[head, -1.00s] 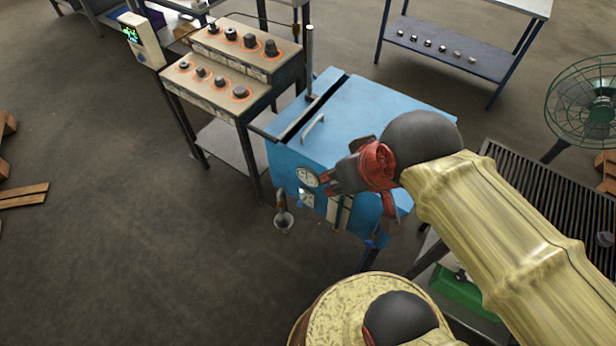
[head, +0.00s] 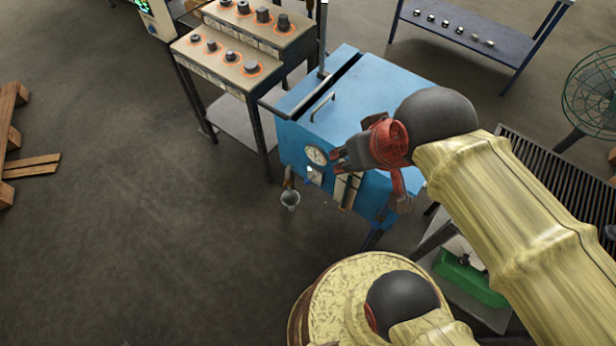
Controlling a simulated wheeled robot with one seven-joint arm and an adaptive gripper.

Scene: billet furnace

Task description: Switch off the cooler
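My gripper (head: 338,160) is at the end of my arm, in front of the blue box-shaped machine (head: 372,100). Its dark fingers point left, just right of the round white gauge (head: 316,155) on the machine's front. Contact cannot be made out, and the finger gap is too small to judge. A small pale panel (head: 314,176) sits below the gauge, partly beside the fingers. No part is clearly labelled as the cooler or its switch. A green wire fan (head: 594,90) stands at the right edge, partly cut off. My arm hides part of the machine's right side.
A stepped bench (head: 262,50) with several dark billets on orange-ringed spots stands left of the machine. A small cup (head: 290,198) hangs at its lower left front. A slatted rack (head: 560,180) and a green tray (head: 466,278) lie right.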

